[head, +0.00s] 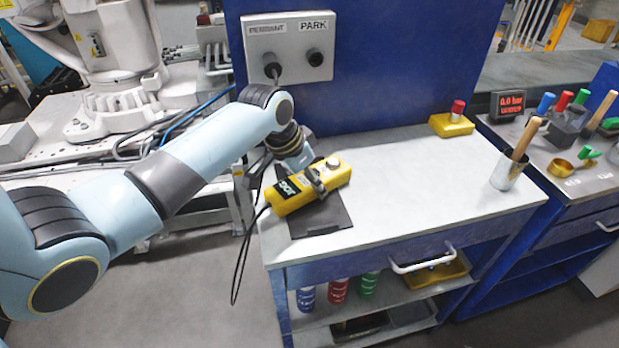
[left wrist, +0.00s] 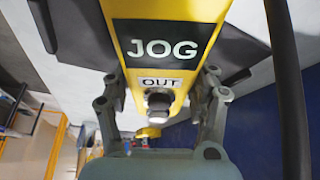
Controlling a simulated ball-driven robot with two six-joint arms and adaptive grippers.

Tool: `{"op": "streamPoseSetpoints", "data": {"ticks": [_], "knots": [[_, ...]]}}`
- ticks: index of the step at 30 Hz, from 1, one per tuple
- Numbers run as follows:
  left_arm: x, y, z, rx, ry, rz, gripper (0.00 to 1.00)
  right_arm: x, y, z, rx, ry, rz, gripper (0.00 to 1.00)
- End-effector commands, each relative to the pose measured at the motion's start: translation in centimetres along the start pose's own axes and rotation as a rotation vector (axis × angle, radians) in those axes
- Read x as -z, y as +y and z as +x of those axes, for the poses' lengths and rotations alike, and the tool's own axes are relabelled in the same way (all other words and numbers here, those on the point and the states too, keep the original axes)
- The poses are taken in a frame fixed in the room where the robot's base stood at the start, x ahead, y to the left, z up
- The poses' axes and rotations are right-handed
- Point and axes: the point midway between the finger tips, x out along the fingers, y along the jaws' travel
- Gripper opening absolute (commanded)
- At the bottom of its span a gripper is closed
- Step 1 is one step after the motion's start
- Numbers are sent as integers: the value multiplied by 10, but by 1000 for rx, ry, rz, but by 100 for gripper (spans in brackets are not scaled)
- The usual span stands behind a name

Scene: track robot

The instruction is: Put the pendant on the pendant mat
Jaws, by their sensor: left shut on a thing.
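The pendant is a yellow box (head: 290,196) with a black JOG label and a black cable hanging from its left end. It is over the dark pendant mat (head: 322,217) on the bench's left part; I cannot tell whether it touches the mat. My left gripper (head: 318,178) is shut on the pendant. In the left wrist view the pendant (left wrist: 168,50) lies between the fingers of the left gripper (left wrist: 160,95), with an OUT label and a dark knob showing. The mat (left wrist: 235,50) shows dark behind it. My right gripper is not in view.
The grey bench top (head: 420,190) is clear to the right of the mat. A metal cup with a wooden-handled tool (head: 507,173) stands at its right end. A yellow box with a red button (head: 452,122) is at the back. A panel marked PARK (head: 289,48) is on the blue wall.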

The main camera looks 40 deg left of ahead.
Motion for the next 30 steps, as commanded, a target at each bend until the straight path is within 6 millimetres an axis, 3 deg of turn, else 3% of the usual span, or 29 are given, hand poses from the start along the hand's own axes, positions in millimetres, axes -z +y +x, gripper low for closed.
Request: {"op": "streamPoseSetpoints", "data": {"ticks": [9,10,15,25,30], "knots": [[1,0,2,0,3,0,1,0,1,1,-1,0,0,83],[0,0,2,0,0,0,62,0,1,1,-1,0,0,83],[0,0,2,0,0,0,83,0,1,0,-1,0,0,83],[1,0,-2,0,1,1,83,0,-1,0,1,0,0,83],[1,0,-29,2,3,2,83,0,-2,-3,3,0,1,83]]}}
